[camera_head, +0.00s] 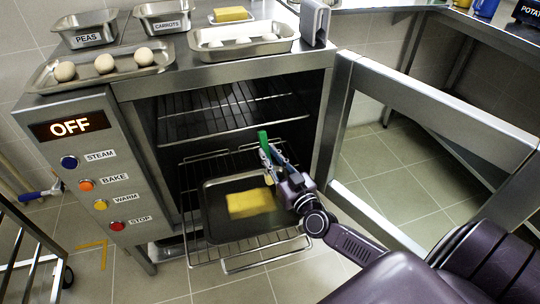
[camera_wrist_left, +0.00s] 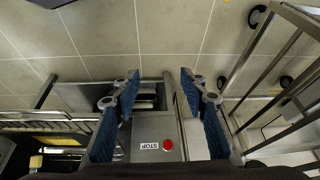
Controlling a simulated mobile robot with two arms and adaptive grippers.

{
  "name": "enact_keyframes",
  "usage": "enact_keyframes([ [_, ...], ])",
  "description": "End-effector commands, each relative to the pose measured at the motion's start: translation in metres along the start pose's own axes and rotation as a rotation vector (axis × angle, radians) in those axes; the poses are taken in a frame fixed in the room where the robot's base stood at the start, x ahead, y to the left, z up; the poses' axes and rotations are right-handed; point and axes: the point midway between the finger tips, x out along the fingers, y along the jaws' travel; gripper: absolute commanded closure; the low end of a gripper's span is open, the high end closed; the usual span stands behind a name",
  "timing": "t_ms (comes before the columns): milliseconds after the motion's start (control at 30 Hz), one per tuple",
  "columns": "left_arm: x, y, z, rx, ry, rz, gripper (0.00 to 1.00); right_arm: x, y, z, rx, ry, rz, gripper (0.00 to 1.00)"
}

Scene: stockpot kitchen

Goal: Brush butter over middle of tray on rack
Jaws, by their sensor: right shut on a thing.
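The dark tray (camera_head: 222,232) lies on the pulled-out wire rack (camera_head: 240,264) of the open oven. A yellow, butter-coloured patch (camera_head: 252,202) covers part of the tray's middle. My right gripper (camera_head: 268,158) is shut on a green-handled brush (camera_head: 263,143) above the tray's back right part. The brush's lower end is small and partly hidden, so I cannot tell whether it touches the tray. A yellow butter block (camera_head: 230,14) sits in a small dish on the oven top. My left gripper (camera_wrist_left: 165,95) is open and empty in the left wrist view, beside the oven's control panel.
The oven door (camera_head: 440,118) stands open at the right, close to my right arm. An upper rack (camera_head: 230,108) is inside the oven. Trays of pale round pieces (camera_head: 104,64) and labelled tubs (camera_head: 86,38) crowd the oven top. The display (camera_head: 70,126) reads OFF.

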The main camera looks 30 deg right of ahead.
Motion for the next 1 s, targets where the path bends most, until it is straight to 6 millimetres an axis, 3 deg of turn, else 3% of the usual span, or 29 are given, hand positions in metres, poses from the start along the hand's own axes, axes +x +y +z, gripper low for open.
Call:
enact_keyframes([
  [267,-0.014,-0.003,0.02,-0.003,-0.09,-0.004,0.6,0.003,0.001,-0.013,0.0,0.0,0.0,1.0],
  [1000,0.054,0.001,0.032,0.001,-0.125,0.003,0.6,0.009,0.003,-0.031,0.001,0.0,-0.003,1.0],
])
